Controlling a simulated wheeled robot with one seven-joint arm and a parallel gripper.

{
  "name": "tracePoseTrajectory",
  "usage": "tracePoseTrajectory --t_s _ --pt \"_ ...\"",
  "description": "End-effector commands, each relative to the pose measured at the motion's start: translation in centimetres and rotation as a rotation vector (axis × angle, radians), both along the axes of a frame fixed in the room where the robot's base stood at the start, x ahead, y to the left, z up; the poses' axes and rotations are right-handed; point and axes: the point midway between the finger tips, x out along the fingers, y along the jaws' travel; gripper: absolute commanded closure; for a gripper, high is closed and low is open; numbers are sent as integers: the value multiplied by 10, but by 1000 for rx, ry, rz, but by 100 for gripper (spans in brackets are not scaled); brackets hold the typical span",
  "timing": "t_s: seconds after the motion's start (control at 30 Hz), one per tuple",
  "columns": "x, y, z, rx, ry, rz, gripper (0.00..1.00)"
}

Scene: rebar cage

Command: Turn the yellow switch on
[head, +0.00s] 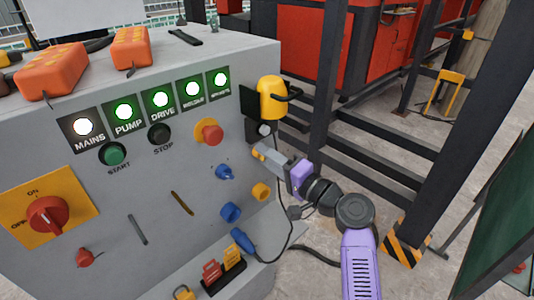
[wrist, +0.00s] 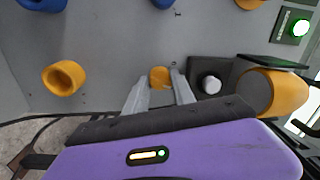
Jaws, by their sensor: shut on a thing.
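The yellow switch (head: 258,153) is a small yellow knob on the right part of the grey control panel (head: 140,205). In the wrist view the yellow switch (wrist: 160,76) sits between my two fingertips, partly covered by them. My gripper (head: 264,157) reaches it from the right and is shut on it; the grey fingers also show in the wrist view (wrist: 160,84). The switch's exact turn angle is hard to tell.
A white button (head: 264,129) and a yellow lamp-like housing (head: 271,98) are just above. Lit indicators (head: 161,99) line the panel's top. Dark steel posts (head: 325,90) stand to the right.

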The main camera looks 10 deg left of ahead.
Motion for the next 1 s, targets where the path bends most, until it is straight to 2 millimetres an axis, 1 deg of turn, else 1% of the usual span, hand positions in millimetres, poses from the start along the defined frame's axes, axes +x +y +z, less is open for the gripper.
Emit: tracePoseTrajectory --t_s 0.03,0.2,0.5,0.7,1.0 --pt "1 -3 1 25 35 -7 100" --pt "1 -3 1 116 151 -7 100" --pt "1 -2 0 235 305 -6 100" --pt "1 -3 -1 280 359 -8 100" --pt "1 -3 -3 300 386 -8 100"
